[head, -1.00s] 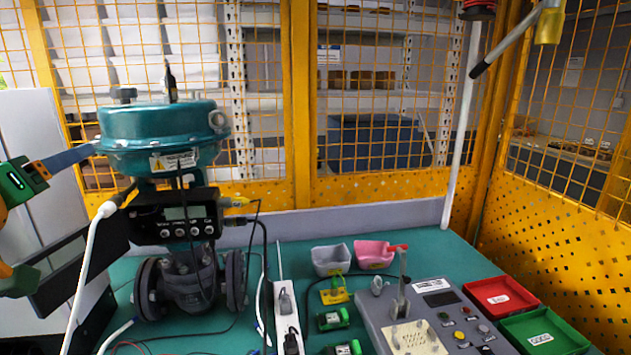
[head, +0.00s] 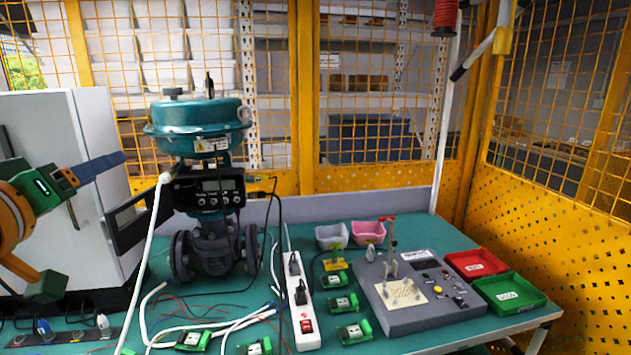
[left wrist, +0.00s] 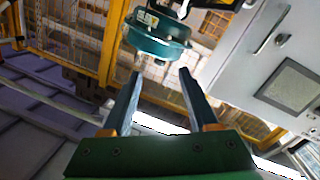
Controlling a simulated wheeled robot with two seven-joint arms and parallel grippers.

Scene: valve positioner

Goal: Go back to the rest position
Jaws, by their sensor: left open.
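My left gripper (head: 108,164) is at the left of the head view, raised in front of a white cabinet. One blue-grey finger points toward the valve; the other finger cannot be made out there. In the left wrist view my left gripper (left wrist: 160,73) shows two fingers spread apart with nothing between them. The valve with its teal actuator (head: 202,125) and black positioner (head: 209,191) stands upright on the green table. The actuator (left wrist: 157,36) also shows beyond the fingertips in the left wrist view, apart from them. My right gripper is not in view.
A white cabinet (head: 90,130) stands behind the left gripper. A power strip (head: 304,322), cables, small green modules and a grey control panel (head: 420,318) are on the table (head: 270,240). Red (head: 475,262) and green (head: 507,294) trays lie at right. Yellow mesh fencing closes the back.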

